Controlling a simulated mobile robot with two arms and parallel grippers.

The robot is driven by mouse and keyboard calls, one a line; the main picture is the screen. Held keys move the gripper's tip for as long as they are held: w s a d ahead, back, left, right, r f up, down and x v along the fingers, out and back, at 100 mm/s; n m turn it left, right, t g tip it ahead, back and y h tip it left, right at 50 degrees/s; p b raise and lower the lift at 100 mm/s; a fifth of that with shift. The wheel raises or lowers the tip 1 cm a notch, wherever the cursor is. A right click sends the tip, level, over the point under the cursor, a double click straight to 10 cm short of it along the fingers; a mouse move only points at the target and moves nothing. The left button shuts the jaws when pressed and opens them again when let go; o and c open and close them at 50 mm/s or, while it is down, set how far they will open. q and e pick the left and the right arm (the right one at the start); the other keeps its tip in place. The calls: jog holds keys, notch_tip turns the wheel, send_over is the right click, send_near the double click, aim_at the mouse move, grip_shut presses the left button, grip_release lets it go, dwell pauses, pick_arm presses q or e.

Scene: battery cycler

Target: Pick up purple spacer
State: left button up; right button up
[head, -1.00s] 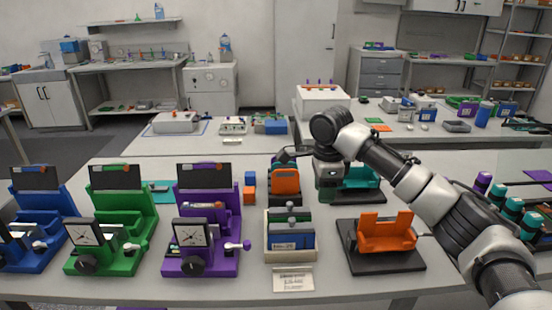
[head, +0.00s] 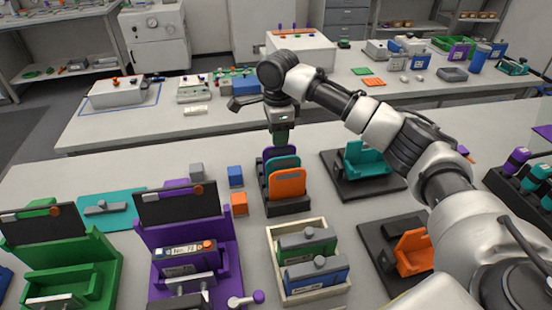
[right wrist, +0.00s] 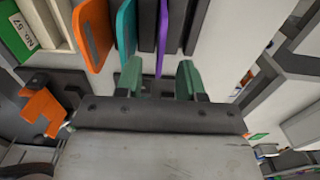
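The purple spacer (head: 270,154) stands upright at the back of a dark rack (head: 288,208). A teal spacer (head: 283,162) and an orange spacer (head: 288,184) stand in front of it. My right gripper (head: 280,140) is over the rear of the rack, pointing down. In the right wrist view its two green fingers (right wrist: 159,78) are apart. The purple spacer (right wrist: 163,35) shows edge-on between them. The teal spacer (right wrist: 125,30) is just left of the left finger, and the orange spacer (right wrist: 90,36) is further left. Whether a finger touches the purple spacer is unclear. My left gripper is out of view.
A tray with a green and a blue cell (head: 318,277) stands in front of the rack. Orange (head: 239,204) and blue (head: 235,177) blocks lie to its left. A teal holder (head: 362,160) on a dark base stands to its right. A purple fixture (head: 190,235) is at left.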

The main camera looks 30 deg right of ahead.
aim_at(279, 155)
jog(key=shift+s+d+f, duration=0.1)
jog(key=shift+s+f, duration=0.05)
jog(key=shift+f, duration=0.8)
notch_tip(279, 155, down, 6)
jog(key=shift+d+r+p, duration=0.15)
jog(key=shift+p, duration=0.45)
jog(key=shift+c, duration=0.3)
grip_shut()
